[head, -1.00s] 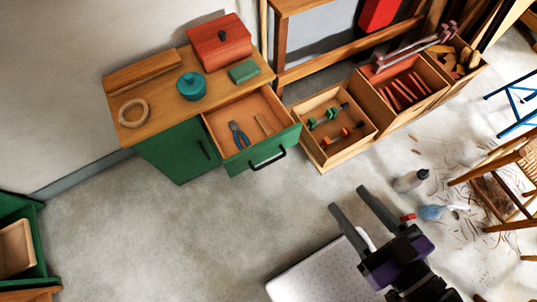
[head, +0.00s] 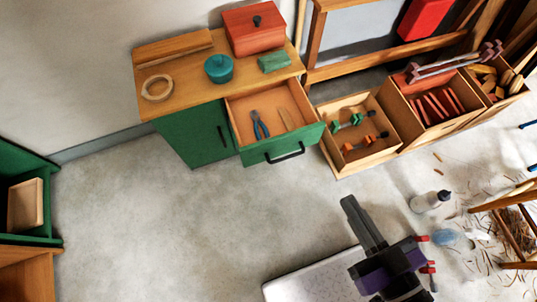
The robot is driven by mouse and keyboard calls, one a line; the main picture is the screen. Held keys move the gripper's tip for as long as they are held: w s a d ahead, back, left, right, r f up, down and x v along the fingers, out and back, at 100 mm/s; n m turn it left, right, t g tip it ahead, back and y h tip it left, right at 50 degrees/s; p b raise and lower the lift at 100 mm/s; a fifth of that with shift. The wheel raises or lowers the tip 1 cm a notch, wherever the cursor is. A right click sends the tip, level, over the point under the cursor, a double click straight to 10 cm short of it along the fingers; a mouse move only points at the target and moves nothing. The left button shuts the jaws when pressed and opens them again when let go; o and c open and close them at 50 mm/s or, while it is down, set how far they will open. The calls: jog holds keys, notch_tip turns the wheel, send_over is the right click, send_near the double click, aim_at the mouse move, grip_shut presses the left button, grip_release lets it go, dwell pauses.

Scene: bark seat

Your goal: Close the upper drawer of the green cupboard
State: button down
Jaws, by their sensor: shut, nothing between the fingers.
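The green cupboard (head: 190,137) stands against the wall with a wooden top. Its upper drawer (head: 284,146) is pulled out, with a green front and a black bar handle (head: 285,153). Blue-handled pliers (head: 259,125) and a small wooden piece (head: 286,118) lie inside the drawer. My gripper (head: 350,204) is shut and empty. In the picture it is below and to the right of the drawer front, apart from it, over the floor.
On the cupboard top are a red box (head: 254,32), a teal pot (head: 218,69), a green block (head: 275,62) and a wooden ring (head: 157,88). Open wooden crates (head: 360,160) stand close right of the drawer. Bottles (head: 430,201) stand on the floor at right.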

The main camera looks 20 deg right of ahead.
jog(key=w+a+f+m+t+y+b, duration=0.1)
jog(key=w+a+f+m+b, duration=0.2)
jog(key=f, duration=0.4)
jog(key=w+a+f+m+t+b, duration=0.1)
jog(key=w+a+f+b, duration=0.1)
jog(key=w+f+b, duration=0.3)
jog(key=m+h+b, duration=0.2)
jog(key=m+b, duration=0.3)
jog(key=m, duration=0.9)
send_near(259, 147)
jog(key=w+b, duration=0.1)
jog(key=w, duration=0.6)
jog(key=shift+f, duration=0.1)
jog(key=shift+d, duration=0.1)
jog(key=w, duration=1.8)
jog(key=shift+w+p, duration=0.35)
jog(key=shift+p, duration=0.1)
jog(key=shift+s, duration=0.15)
